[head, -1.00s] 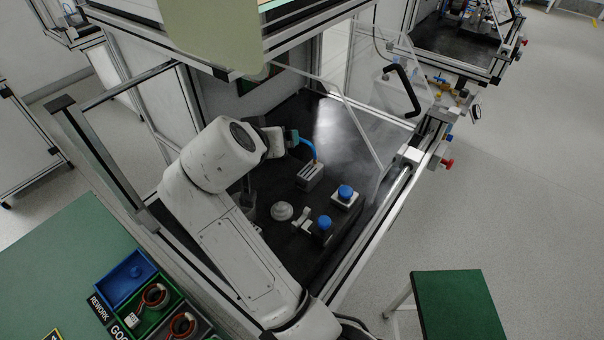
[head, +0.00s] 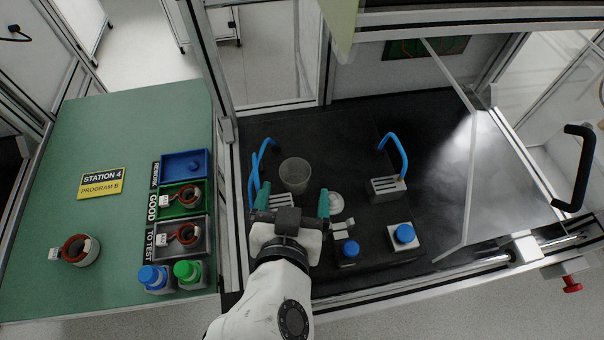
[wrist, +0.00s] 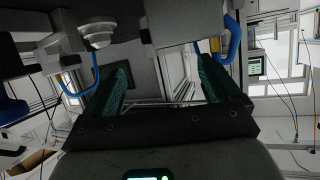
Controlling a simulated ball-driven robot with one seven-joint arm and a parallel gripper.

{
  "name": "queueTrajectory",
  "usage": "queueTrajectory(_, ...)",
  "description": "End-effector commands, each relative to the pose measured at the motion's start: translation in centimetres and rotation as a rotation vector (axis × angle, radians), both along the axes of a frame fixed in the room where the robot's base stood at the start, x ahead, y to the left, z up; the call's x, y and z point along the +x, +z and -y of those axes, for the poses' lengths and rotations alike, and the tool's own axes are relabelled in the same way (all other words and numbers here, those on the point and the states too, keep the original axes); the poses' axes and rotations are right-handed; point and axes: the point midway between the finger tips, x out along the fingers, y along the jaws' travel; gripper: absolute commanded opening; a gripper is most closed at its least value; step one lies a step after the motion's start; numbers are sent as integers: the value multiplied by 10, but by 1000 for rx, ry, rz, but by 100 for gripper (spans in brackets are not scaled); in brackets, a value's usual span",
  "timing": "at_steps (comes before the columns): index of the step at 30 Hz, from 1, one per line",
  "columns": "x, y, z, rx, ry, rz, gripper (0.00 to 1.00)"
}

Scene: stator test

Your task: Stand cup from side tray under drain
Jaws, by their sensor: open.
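A clear, greyish cup (head: 295,175) stands upright on the black deck (head: 345,130) inside the enclosure, in the head view. My gripper (head: 293,203) is open, its two teal fingers apart and pointing towards the cup. The cup shows just beyond the fingertips, with no visible contact. In the wrist view my gripper (wrist: 166,78) has nothing between its fingers, and I cannot make out the cup there. I cannot clearly identify the drain or the side tray.
Slotted grey blocks with blue hoses (head: 388,188) flank the cup. A pale round fitting (head: 335,202) lies right of the gripper, with blue-capped units (head: 404,234) nearer the front. A clear panel (head: 470,170) stands at right.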

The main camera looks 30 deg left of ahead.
Motion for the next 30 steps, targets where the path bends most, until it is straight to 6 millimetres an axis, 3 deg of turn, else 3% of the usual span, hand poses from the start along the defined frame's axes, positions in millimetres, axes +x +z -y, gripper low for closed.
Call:
queueTrajectory(17, 49, -23, -24, -2, -2, 0, 90)
queueTrajectory(26, 53, -25, -25, -1, -2, -1, 90)
queueTrajectory(30, 53, -25, -25, -1, -2, -1, 77)
